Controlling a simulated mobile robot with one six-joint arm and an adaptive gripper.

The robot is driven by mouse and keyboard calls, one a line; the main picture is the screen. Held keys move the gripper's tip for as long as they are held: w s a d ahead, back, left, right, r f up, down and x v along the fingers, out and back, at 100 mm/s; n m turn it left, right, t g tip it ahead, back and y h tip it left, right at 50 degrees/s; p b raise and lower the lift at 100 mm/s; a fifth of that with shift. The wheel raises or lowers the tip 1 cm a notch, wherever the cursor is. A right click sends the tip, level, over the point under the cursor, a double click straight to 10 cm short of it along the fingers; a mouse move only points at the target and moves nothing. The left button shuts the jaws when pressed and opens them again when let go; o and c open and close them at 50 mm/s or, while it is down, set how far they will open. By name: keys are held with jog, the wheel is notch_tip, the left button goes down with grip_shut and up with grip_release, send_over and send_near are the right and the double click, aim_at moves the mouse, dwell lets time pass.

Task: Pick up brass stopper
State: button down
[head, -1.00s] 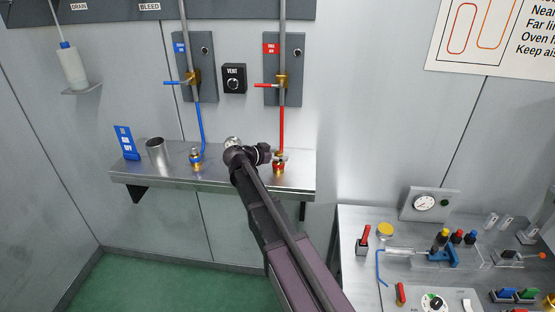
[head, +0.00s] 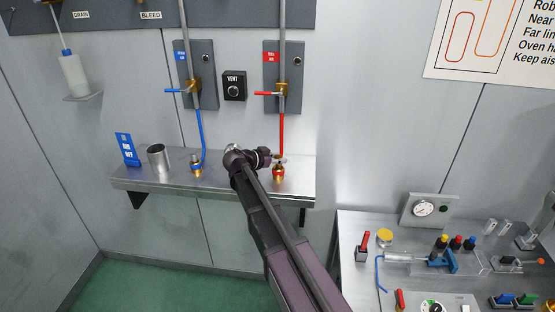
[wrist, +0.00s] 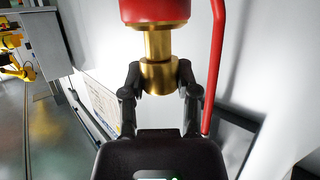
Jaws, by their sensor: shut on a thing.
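The brass stopper (wrist: 158,76) is a short, wide brass piece between my two fingertips in the wrist view. My gripper (wrist: 159,74) is shut on it, one black finger on each side. A narrower brass neck and a red collar (wrist: 155,10) line up with the stopper in the wrist view. In the head view, my gripper (head: 274,158) is at the right end of the steel shelf, just above the red-banded brass fitting (head: 278,172). The fingertips are small there, and I cannot tell whether the stopper is clear of the fitting.
A red hose (head: 281,130) hangs close behind my gripper. The shelf (head: 220,179) also holds a blue-banded fitting (head: 196,168), a steel cup (head: 158,157) and a blue sign (head: 127,149). A cluttered workbench (head: 352,222) stands at lower right.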

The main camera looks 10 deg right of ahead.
notch_tip(320, 180, up, 2)
jog(key=shift+p, duration=0.75)
jog(key=s+a+r+p, duration=0.1)
jog(key=s+a, duration=0.1)
jog(key=s, duration=1.3)
jog(key=shift+s+a+r+p, duration=0.3)
jog(key=shift+s+a+r, duration=0.05)
jog(key=shift+s+a, duration=0.05)
jog(key=shift+d, duration=0.1)
dwell(0.4)
